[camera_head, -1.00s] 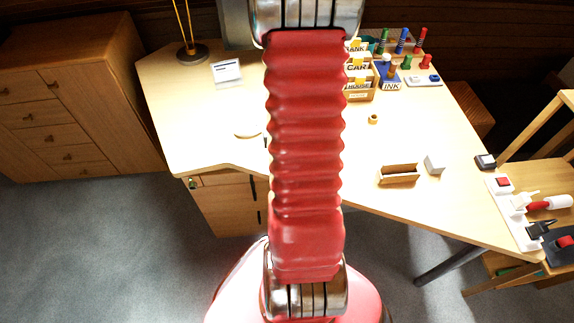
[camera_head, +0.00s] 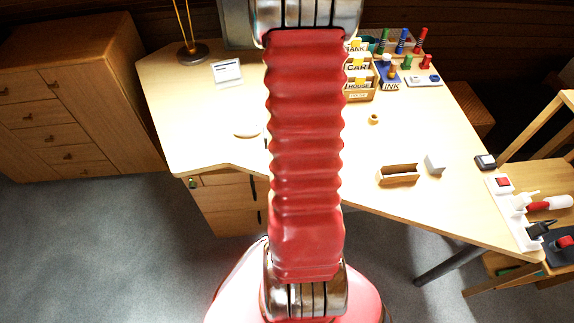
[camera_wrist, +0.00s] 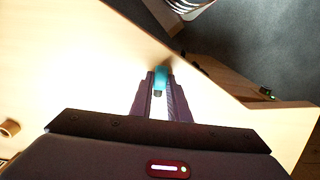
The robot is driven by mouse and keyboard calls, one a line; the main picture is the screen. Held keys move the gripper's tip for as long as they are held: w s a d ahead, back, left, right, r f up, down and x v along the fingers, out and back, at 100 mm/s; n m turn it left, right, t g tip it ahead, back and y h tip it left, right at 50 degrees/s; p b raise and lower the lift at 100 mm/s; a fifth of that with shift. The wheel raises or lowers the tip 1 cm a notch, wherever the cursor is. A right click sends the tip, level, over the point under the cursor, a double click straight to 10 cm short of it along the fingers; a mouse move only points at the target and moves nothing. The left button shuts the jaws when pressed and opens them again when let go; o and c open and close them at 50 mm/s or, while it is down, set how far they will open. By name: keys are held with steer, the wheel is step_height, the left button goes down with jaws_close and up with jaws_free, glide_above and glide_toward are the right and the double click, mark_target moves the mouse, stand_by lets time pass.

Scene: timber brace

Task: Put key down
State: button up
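In the wrist view, my gripper (camera_wrist: 160,82) points down over the pale desk, near its edge. A small teal piece with a dark end, which I take to be the key (camera_wrist: 160,77), sits between the fingertips, and both fingers appear to touch it. Whether it also touches the desk top (camera_wrist: 80,60) is hard to tell. In the head view, my red arm hides the gripper and the key. The desk (camera_head: 200,120) shows on both sides of the arm.
A round pale disc (camera_head: 246,131) and a white card (camera_head: 227,71) lie left of my arm. Right of it are a small open box (camera_head: 398,174), a grey block (camera_head: 434,165), a tan ring (camera_head: 374,118) and labelled card boxes (camera_head: 358,88). A power strip (camera_head: 514,212) lines the right edge.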

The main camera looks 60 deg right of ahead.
jaws_close()
steer(key=shift+r, duration=0.15)
step_height(320, 180, up, 10)
stand_by(0.6)
stand_by(0.5)
steer(key=w+a+r+n, duration=0.1)
steer(key=w+a+n, duration=0.3)
steer(key=w, duration=0.5)
steer(key=w+a+r+n, duration=0.1)
steer(key=w+a, duration=0.6)
steer(key=w, duration=0.2)
steer(key=w+a+n, duration=0.2)
steer(key=w+a, duration=0.4)
steer(key=a, duration=0.4)
steer(key=w+a+r+n, duration=0.1)
steer(key=w+a, duration=0.4)
steer(key=a, duration=0.5)
steer(key=shift+w+n, duration=0.35)
steer(key=shift+n, duration=0.55)
